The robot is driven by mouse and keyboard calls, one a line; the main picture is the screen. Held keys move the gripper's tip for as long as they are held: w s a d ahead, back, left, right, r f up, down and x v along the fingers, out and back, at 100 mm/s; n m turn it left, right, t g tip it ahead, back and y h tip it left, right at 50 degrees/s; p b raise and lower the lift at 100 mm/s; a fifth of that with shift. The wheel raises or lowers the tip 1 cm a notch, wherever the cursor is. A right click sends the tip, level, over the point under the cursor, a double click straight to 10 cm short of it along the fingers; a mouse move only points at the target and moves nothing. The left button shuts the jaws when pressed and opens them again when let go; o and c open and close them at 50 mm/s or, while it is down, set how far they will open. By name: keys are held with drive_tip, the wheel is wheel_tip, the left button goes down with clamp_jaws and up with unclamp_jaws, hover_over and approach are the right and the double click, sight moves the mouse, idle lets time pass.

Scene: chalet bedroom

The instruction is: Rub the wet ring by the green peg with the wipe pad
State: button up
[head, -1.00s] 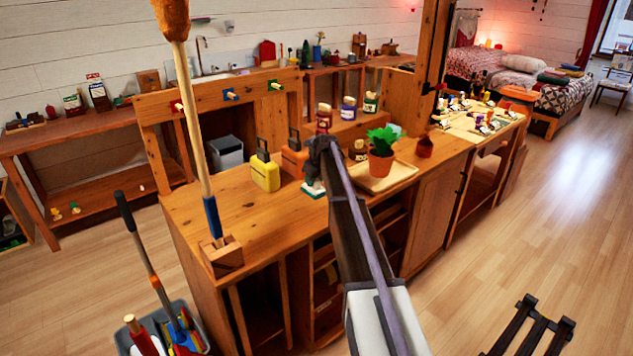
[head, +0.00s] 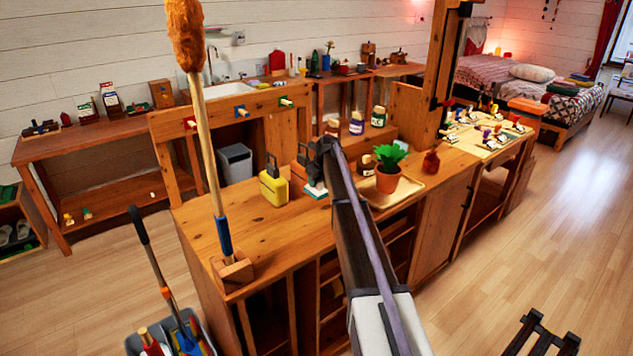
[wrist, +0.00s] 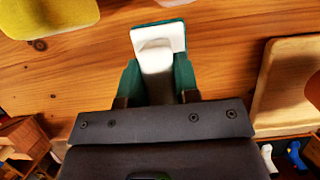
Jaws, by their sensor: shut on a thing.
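My gripper (head: 318,165) is over the wooden counter (head: 262,232), right of a yellow case. It is shut on the wipe pad (head: 316,191), which has a white top and a teal edge. In the wrist view the pad (wrist: 172,32) sticks out beyond the gripper (wrist: 157,82), its white handle between the two teal fingers. I cannot tell whether the pad touches the wood. The green peg (head: 286,102) is on the upright wooden rail (head: 262,108) behind the counter, right of the blue peg (head: 241,111) and red peg (head: 190,124). I cannot make out a wet ring.
The yellow case (head: 273,187) and an orange one (head: 298,172) stand close left of my gripper. A potted plant (head: 388,180) on a wooden tray (head: 408,190) stands close right. A duster (head: 207,150) rises from a block at the counter's left. The counter's front left is clear.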

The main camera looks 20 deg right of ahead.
drive_tip(key=shift+r, duration=0.55)
wheel_tip(320, 180, up, 3)
drive_tip(key=p, duration=0.3)
drive_tip(key=shift+r, duration=0.15)
